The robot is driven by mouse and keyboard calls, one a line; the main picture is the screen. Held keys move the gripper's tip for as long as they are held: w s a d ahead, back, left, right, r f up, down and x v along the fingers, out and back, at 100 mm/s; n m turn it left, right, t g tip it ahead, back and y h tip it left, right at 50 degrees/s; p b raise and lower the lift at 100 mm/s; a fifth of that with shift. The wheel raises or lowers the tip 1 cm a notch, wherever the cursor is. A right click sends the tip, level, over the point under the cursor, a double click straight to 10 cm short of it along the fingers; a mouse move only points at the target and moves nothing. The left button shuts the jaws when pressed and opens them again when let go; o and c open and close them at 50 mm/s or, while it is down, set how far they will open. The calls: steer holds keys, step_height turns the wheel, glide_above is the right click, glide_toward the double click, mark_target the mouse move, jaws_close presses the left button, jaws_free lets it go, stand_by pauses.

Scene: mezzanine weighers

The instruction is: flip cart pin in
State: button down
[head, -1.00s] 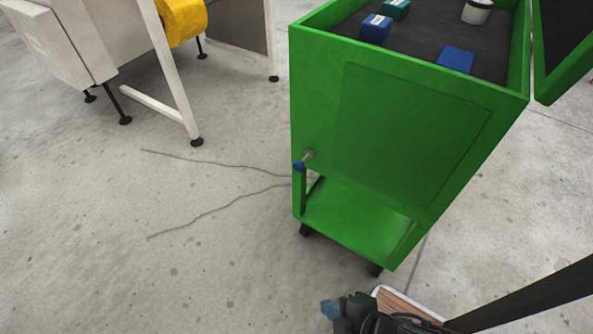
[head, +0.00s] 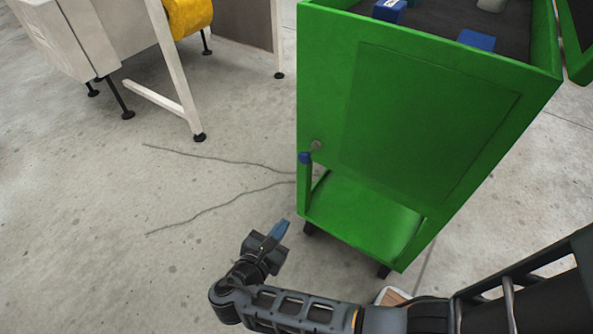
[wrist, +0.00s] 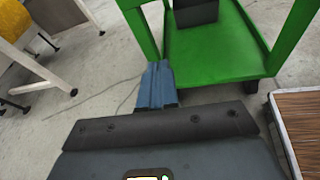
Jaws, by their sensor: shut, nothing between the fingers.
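The green cart (head: 420,130) stands right of centre in the head view. Its pin (head: 305,157), a metal shaft with a blue knob, sticks out from the left edge of the near face, just above the open lower shelf. My gripper (head: 282,229) is below and left of the pin, clearly apart from it, over the floor in front of the cart. Its blue fingers are together and empty. In the wrist view the closed fingers (wrist: 156,85) point toward the cart's lower shelf (wrist: 212,48). The pin is not recognisable in the wrist view.
Blue blocks (head: 389,10) lie in the cart's dark top tray. A dark box (wrist: 196,10) is on or above the lower shelf. A pale machine frame (head: 180,70) with a yellow roll (head: 188,17) stands at upper left.

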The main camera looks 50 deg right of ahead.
mark_target(303, 160)
steer(key=w+r+g+h, duration=0.2)
steer(key=w+r+h, duration=0.1)
steer(key=r, duration=0.3)
steer(key=shift+w+a+r+h+b, duration=0.2)
steer(key=shift+w+h+b, duration=0.15)
steer(key=shift+w, duration=0.45)
steer(key=shift+d+f, duration=0.1)
steer(key=d, duration=1.3)
steer(key=shift+w+d, duration=0.2)
steer(key=shift+d, duration=0.2)
steer(key=shift+d, duration=1.5)
steer(key=shift+p, duration=0.3)
